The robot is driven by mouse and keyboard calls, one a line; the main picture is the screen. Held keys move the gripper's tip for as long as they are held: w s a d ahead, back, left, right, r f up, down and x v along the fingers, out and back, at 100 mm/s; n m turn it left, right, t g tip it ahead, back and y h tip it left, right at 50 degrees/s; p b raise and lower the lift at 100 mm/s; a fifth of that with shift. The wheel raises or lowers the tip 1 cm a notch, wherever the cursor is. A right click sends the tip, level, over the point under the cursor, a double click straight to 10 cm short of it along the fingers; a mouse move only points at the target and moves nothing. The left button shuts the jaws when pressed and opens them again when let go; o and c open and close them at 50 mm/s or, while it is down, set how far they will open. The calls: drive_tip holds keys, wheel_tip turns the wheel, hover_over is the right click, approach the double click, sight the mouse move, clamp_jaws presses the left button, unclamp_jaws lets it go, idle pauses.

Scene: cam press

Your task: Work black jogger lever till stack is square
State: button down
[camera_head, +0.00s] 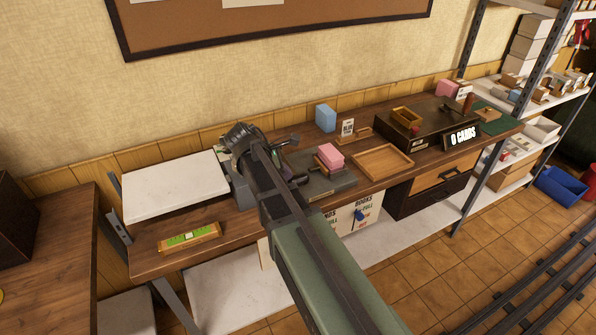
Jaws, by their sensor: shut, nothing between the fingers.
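A pink stack (330,154) sits in a small brown holder on a grey machine base (335,187) at the middle of the bench. It is too small to tell whether its edges are square. My gripper (299,181) is just left of the stack, low over the grey base, partly hidden by my arm. It is shut with nothing in it. The black jogger lever cannot be told apart from the dark parts around my gripper, and I cannot tell whether they touch.
A blue block (325,117) and a small sign (347,127) stand behind the stack. A wooden tray (382,163) lies to the right, before a dark press (425,128) with an "0 CARDS" display (462,136).

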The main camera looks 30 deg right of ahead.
drive_tip(key=p+v, duration=0.8)
drive_tip(key=v, duration=0.3)
drive_tip(key=shift+p, duration=0.3)
drive_tip(key=s+d+t+y+p, duration=0.1)
drive_tip(key=d+y+p, duration=0.3)
drive_tip(key=d, duration=0.5)
drive_tip(key=shift+s+d+r+t+y, duration=0.3)
drive_tip(key=shift+s+d+r+y, duration=0.15)
drive_tip(key=shift+s+y, duration=0.5)
